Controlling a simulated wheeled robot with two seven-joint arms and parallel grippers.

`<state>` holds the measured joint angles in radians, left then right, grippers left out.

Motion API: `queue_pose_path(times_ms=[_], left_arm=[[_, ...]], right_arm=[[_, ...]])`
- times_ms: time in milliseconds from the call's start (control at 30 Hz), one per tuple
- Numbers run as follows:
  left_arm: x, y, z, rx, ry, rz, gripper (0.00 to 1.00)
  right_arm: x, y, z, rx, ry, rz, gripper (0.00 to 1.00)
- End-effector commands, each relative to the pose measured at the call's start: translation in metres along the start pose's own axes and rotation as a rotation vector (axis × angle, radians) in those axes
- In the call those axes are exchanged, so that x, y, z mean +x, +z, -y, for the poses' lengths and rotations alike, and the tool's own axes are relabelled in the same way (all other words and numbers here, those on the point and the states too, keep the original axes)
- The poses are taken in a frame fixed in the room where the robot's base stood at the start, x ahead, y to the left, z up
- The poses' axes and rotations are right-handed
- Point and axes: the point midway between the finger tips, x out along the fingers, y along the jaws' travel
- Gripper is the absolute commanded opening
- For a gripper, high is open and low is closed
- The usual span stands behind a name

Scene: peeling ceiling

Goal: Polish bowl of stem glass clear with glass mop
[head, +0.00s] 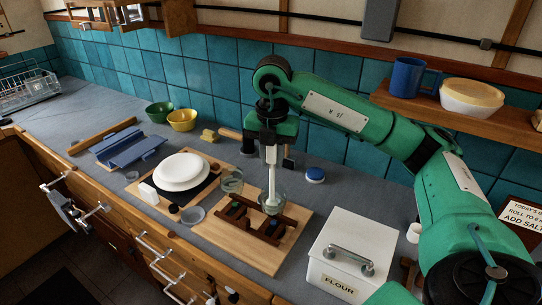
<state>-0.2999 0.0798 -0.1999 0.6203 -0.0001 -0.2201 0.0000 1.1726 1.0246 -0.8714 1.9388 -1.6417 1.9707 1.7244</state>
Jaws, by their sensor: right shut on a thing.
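My right gripper (270,143), on the green arm, points down and is shut on the upper end of the glass mop (271,172). The mop has a pale, upright shaft. Its lower end reaches to the clear bowl of the stem glass (283,203) and appears to be inside it. The glass sits at a dark wooden rack (268,226) on a light wooden board (290,248). The glass's stem and foot are hard to make out. My left gripper is not in view.
Another clear glass (231,181) stands just left of the rack. White plates (181,170) lie further left. A white flour box (345,258) stands to the right. A shelf holds a blue mug (406,77).

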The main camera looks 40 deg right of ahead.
Motion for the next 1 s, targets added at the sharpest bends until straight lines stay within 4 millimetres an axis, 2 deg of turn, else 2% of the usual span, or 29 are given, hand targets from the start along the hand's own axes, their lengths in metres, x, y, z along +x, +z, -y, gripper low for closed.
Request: queue_pose_path(times_ms=[233, 567, 667, 1000], left_arm=[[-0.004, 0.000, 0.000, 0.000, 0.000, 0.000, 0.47], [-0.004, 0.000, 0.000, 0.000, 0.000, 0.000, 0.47], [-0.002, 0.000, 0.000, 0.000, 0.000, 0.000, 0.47], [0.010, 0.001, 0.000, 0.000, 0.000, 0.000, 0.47]], right_arm=[[0.000, 0.001, 0.007, 0.237, -0.002, 0.000, 0.00], [0.000, 0.001, 0.007, 0.274, -0.001, 0.000, 0.00], [0.001, 0.002, 0.008, 0.249, 0.000, 0.000, 0.00], [0.001, 0.007, 0.011, -0.049, -0.001, 0.001, 0.00]])
